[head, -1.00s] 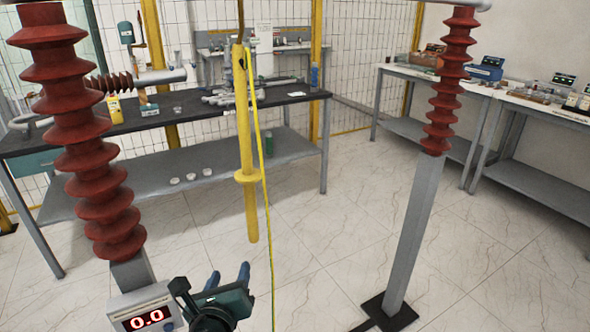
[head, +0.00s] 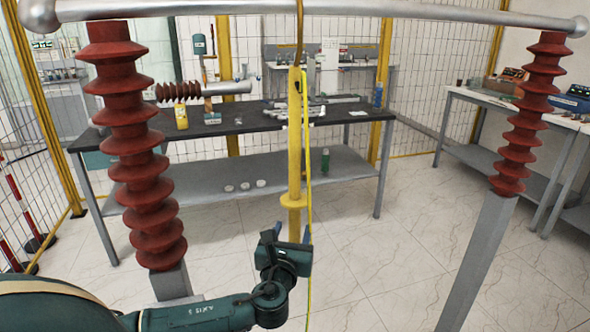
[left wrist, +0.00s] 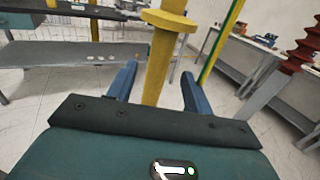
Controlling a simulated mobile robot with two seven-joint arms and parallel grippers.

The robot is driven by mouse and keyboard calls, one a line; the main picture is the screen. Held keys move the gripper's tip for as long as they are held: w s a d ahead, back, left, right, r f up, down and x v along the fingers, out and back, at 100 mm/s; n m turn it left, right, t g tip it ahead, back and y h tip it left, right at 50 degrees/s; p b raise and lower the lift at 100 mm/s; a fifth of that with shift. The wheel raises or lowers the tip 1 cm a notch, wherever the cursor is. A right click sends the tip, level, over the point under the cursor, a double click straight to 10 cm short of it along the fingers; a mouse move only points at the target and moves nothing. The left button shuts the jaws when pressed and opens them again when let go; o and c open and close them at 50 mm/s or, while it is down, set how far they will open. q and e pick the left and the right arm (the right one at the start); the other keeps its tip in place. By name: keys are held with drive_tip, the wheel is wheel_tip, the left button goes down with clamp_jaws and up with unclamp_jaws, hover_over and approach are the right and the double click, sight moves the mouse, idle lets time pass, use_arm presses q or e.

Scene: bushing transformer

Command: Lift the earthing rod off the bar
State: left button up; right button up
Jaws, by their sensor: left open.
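The yellow earthing rod (head: 294,150) hangs upright from the silver bar (head: 420,11) by a brownish hook (head: 299,35) at its top. A yellow-green cable (head: 309,150) runs down beside it. My left gripper (head: 287,236) is open at the rod's lower part, below its round collar (head: 294,201). In the left wrist view the rod (left wrist: 160,70) stands between the two blue fingers of the left gripper (left wrist: 159,92), with visible gaps on both sides. The rod's lower end is hidden behind the gripper. My right gripper is not in view.
Two red ribbed insulators, left (head: 138,150) and right (head: 525,120), on grey posts carry the bar. A dark-topped workbench (head: 225,128) stands behind the rod, before a mesh fence. Open tiled floor lies between the posts.

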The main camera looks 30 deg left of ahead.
sight(294, 225)
use_arm(q)
drive_tip(key=x, duration=0.4)
drive_tip(key=shift+w+a+f, duration=0.2)
drive_tip(key=shift+w+f, duration=0.05)
clamp_jaws()
drive_tip(key=shift+r, duration=0.1)
